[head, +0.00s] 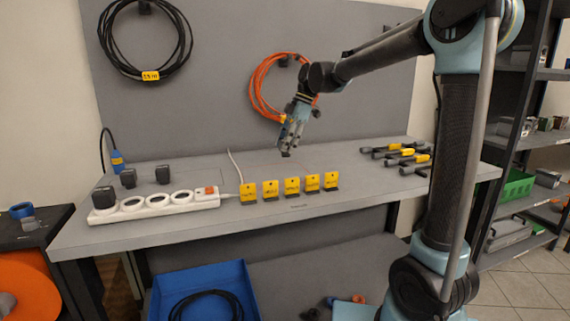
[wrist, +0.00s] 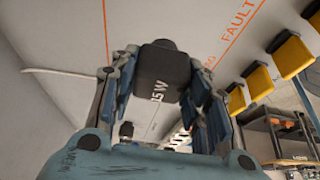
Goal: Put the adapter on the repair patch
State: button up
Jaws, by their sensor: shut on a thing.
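A black adapter (wrist: 163,75) with white lettering ending in "5W" is between the fingers of my gripper (wrist: 158,90) in the wrist view. My gripper (head: 286,150) is shut on it, above the grey bench behind the yellow tags. In the head view the adapter is mostly hidden and only a small dark bit shows at the fingertips. In the wrist view, orange lines and the orange word FAULT (wrist: 238,14) are printed on the bench surface. I cannot tell which area is the repair patch.
A white power strip (head: 155,203) with a black plug stands at the bench's left, with two other black adapters (head: 128,177) (head: 162,174) behind it. Several yellow tags (head: 292,186) stand along the front. Black-and-yellow tools (head: 400,155) lie at the right. Bare bench (head: 370,185) lies between.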

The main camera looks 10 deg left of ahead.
jog(key=shift+f, duration=3)
jog(key=o, duration=1.1)
jog(key=shift+o, duration=0.2)
jog(key=v, duration=1.2)
